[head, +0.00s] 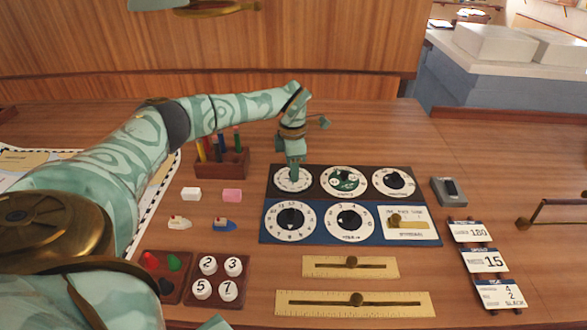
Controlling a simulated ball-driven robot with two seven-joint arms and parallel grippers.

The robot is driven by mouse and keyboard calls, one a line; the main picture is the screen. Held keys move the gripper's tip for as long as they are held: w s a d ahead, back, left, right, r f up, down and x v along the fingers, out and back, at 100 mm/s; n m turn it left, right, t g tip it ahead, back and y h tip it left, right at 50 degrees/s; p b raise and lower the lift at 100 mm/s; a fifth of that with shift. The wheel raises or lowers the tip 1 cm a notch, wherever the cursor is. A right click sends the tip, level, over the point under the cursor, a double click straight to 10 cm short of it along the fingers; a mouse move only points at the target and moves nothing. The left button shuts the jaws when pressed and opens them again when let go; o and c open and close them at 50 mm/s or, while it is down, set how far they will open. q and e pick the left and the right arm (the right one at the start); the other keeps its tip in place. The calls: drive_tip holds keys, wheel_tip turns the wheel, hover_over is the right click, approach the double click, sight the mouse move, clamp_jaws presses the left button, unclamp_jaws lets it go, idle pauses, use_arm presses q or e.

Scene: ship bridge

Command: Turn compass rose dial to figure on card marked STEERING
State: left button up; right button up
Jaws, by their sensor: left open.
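A dial panel (266,212) with a dark upper half and blue lower half lies on the table. My left gripper (294,173) points down over the upper left dial (280,186), covering its middle; the fingers are open, and I cannot tell if they touch its knob. Several cards stand at right, including one reading 180 (472,232) and one reading 15 (485,261). Their small headings are unreadable. My right gripper is out of view.
A pen rack (222,165) stands behind left. Erasers, toy boats and a tray of numbered discs (219,279) lie left of the panel. Two brass slider scales (351,267) (355,304) lie in front. A grey switch box (449,191) sits right; the table beyond it is mostly clear.

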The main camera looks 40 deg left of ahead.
use_arm(q)
drive_tip(key=shift+f, duration=0.15)
clamp_jaws()
drive_tip(key=shift+n+p, duration=0.3)
drive_tip(key=shift+p, duration=0.05)
drive_tip(key=shift+r+n+p, duration=0.3)
drive_tip(key=shift+n+p, duration=0.5)
drive_tip(key=shift+p, duration=0.15)
drive_tip(key=n+p, duration=0.2)
drive_tip(key=shift+n, duration=0.3)
drive_tip(key=n+p, duration=0.2)
drive_tip(key=shift+n, duration=0.4)
drive_tip(key=n+p, duration=0.3)
drive_tip(key=n, duration=0.2)
drive_tip(key=n+p, duration=0.2)
drive_tip(key=n, duration=0.3)
drive_tip(key=shift+f, duration=0.15)
drive_tip(key=shift+p, duration=0.3)
